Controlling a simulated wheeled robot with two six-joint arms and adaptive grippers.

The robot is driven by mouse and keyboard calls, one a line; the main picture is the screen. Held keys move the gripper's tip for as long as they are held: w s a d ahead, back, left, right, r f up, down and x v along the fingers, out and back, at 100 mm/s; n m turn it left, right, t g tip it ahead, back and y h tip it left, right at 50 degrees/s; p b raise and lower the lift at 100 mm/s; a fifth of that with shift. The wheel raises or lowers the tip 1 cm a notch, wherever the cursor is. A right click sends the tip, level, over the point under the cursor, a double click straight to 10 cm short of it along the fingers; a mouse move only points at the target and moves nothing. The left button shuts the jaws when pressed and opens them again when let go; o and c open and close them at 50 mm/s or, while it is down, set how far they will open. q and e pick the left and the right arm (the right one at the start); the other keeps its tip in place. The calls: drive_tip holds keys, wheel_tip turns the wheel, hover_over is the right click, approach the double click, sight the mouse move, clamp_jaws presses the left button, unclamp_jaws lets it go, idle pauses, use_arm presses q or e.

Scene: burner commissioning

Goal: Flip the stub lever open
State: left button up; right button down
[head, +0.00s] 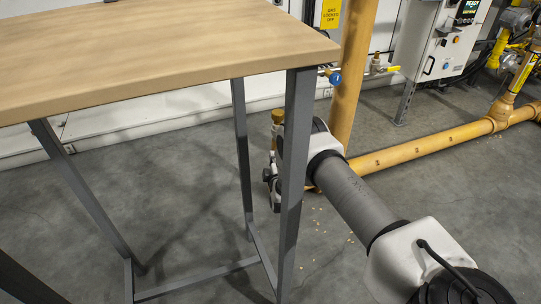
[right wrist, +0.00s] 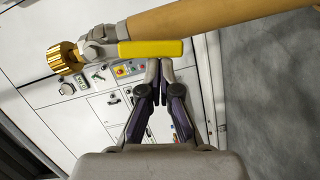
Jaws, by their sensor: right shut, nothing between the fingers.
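The stub lever (right wrist: 150,48) is a yellow handle on a grey valve (right wrist: 98,44) in the right wrist view. It lies along the ochre pipe, pointing away from the knurled brass cap (right wrist: 64,58). The brass cap also shows in the head view (head: 278,116), left of my right wrist; I cannot make out the lever there. My right gripper (right wrist: 159,68) is shut and empty, its fingertips close beside the lever's edge. I cannot tell whether they touch. In the head view the right gripper (head: 271,186) is partly hidden by the table leg. My left gripper is out of view.
A wooden-topped table (head: 150,50) with grey legs fills the left, one leg (head: 294,180) just before my right gripper. Ochre gas pipe (head: 420,144) runs along the floor at right.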

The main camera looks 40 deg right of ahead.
drive_tip(key=shift+r, duration=0.1)
drive_tip(key=v, duration=0.7)
drive_tip(key=shift+s, duration=0.15)
drive_tip(key=shift+a, duration=0.15)
